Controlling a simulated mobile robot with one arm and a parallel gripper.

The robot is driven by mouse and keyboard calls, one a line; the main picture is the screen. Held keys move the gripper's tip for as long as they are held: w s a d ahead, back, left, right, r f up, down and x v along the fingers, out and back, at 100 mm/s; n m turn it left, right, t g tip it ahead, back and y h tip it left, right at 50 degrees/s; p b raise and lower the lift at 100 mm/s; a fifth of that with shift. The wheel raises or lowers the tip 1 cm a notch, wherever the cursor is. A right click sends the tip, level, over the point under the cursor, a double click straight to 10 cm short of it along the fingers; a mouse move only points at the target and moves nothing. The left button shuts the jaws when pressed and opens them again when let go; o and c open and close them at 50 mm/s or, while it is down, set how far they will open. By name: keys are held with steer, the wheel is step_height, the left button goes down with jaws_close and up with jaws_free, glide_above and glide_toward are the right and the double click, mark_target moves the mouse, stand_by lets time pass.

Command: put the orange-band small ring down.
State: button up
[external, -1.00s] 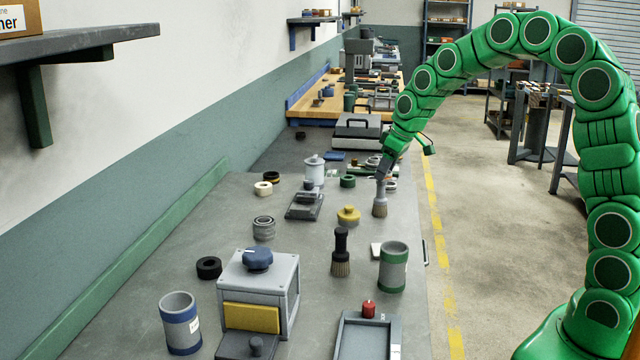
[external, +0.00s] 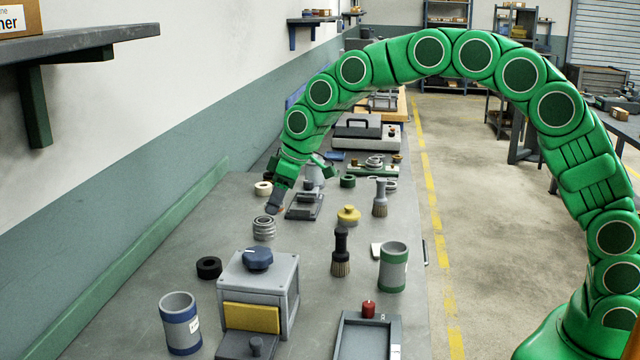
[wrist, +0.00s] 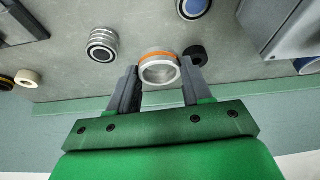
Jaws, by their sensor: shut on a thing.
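The orange-band small ring (wrist: 160,72) is pale grey with an orange stripe. In the wrist view it sits between the two dark fingers of my gripper (wrist: 160,84), which is shut on it. In the external view my gripper (external: 274,207) points down over the far left part of the bench. The ring is too small and hidden to make out clearly there. I cannot tell its exact height above the bench.
A grey ribbed ring stack (external: 264,230) stands close to my gripper; it also shows in the wrist view (wrist: 102,45). A black ring (external: 209,268), a cream ring (external: 263,188) and the grey knobbed box (external: 272,285) are nearby. Bare bench (external: 180,235) lies toward the wall.

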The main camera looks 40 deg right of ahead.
steer(key=a, duration=0.2)
glide_toward(222, 250)
steer(key=shift+w+a+f, duration=0.2)
steer(key=shift+a+f, duration=0.35)
steer(key=shift+f, duration=0.15)
steer(key=shift+w+a+f, duration=0.25)
steer(key=shift+w+f, duration=0.25)
steer(key=shift+f, duration=1.65)
steer(key=shift+f, duration=0.1)
steer(key=o, duration=1.2)
steer(key=v, duration=1.2)
